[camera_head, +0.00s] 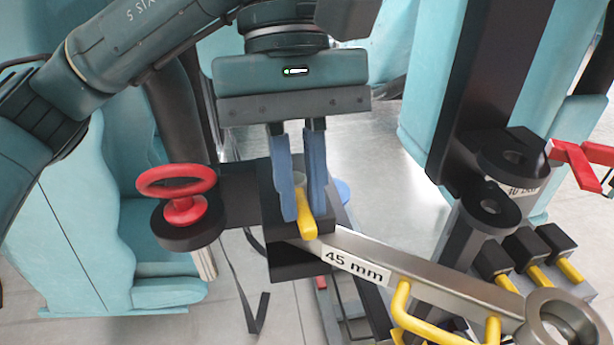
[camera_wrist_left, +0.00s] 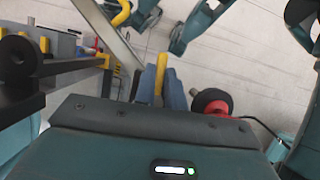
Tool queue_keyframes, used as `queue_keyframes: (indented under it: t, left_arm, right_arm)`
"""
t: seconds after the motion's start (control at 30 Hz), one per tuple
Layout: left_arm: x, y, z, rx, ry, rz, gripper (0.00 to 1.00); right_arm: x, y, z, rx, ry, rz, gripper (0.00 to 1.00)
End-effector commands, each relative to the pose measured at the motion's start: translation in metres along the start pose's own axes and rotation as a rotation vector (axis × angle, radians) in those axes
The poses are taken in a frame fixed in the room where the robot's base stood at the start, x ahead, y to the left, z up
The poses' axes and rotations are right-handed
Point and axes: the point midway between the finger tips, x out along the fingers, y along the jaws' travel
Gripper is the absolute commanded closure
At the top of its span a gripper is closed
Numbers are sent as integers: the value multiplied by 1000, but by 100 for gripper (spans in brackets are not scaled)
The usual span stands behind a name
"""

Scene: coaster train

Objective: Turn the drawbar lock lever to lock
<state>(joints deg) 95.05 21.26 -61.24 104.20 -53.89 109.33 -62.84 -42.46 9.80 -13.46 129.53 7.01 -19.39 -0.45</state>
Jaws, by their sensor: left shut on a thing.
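The yellow lock lever (camera_head: 307,222) points down and toward me at the black block on the drawbar's left end in the head view. The grey drawbar (camera_head: 455,282) carries a "45 mm" label and ends in a ring at the right. My left gripper (camera_head: 303,213) has its blue fingers pointing down, shut on the yellow lever. In the left wrist view the lever (camera_wrist_left: 160,78) shows as a yellow bar between the fingers (camera_wrist_left: 160,88). The lever's pivot is partly hidden by the fingers. My right gripper is not in view.
A red handwheel (camera_head: 177,183) stands left of the gripper. Yellow handles (camera_head: 402,312) rise from the drawbar. At the right are a dark post with ring lugs (camera_head: 490,207), black blocks with yellow stems (camera_head: 524,243) and a red lever (camera_head: 583,160). Teal seats (camera_head: 75,235) stand behind.

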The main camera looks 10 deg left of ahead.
Motion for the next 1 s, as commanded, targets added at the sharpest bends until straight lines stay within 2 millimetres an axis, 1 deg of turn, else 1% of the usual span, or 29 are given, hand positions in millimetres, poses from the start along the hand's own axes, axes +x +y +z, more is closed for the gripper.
queue_keyframes:
  t: [0.23, 0.67, 0.7, 0.93, 1.0]
  left_arm:
    - [0, -2, 0, 49, 2, -21, 100]
    - [0, -2, 0, 56, 2, -24, 100]
    - [0, -2, 0, 56, 2, -24, 85]
    - [0, -2, 0, 54, 1, -23, 66]
    - [0, -2, 0, 53, 1, -23, 66]
  right_arm:
    - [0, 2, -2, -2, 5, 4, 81]
    - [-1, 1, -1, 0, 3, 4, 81]
    - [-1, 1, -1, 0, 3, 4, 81]
    - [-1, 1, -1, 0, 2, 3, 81]
    - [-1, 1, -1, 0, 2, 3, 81]
